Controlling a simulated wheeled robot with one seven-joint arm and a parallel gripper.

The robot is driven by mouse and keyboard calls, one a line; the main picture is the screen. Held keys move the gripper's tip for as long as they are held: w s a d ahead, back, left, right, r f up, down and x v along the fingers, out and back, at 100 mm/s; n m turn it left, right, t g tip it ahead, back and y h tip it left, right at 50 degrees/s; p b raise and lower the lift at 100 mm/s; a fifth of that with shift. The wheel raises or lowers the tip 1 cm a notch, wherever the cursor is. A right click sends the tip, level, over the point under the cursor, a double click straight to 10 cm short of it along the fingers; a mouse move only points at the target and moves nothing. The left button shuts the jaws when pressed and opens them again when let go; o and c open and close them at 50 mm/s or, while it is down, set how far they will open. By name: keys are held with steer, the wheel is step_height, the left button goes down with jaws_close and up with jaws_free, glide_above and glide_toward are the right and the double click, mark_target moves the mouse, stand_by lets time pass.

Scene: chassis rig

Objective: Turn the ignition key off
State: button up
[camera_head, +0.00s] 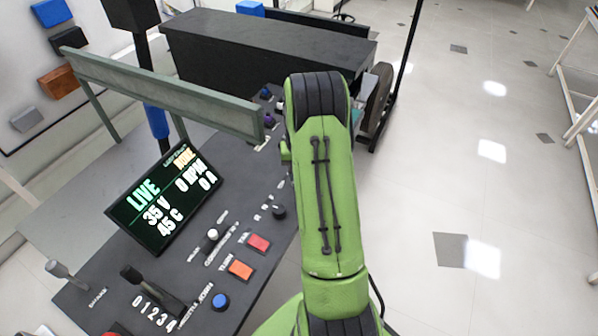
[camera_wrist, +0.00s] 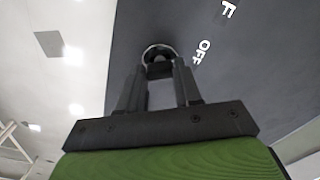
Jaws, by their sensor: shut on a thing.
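The ignition key (camera_wrist: 159,70) shows in the wrist view as a small dark piece in front of a round switch with a light metal ring (camera_wrist: 146,52). My gripper (camera_wrist: 160,78) has both fingertips at the key, one on each side, and is shut on it. A white "OFF" label (camera_wrist: 203,52) is on the dark panel to the right of the switch. The key's exact angle is hard to tell. In the head view my green arm hides the key and the gripper.
The dark console (camera_head: 185,285) carries a screen (camera_head: 165,197) reading LIVE, 35 V, 45 C, 0 RPM, 0 A. Levers, a black knob (camera_head: 279,212), and red, orange and blue buttons stand on it. A grey-green rail (camera_head: 165,92) crosses behind. Open floor lies right.

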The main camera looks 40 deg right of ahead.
stand_by(0.4)
steer(key=o, duration=1)
steer(key=shift+o, duration=0.2)
steer(key=shift+r, duration=0.1)
step_height(320, 180, up, 16)
steer(key=p, duration=0.3)
steer(key=shift+f, duration=0.2)
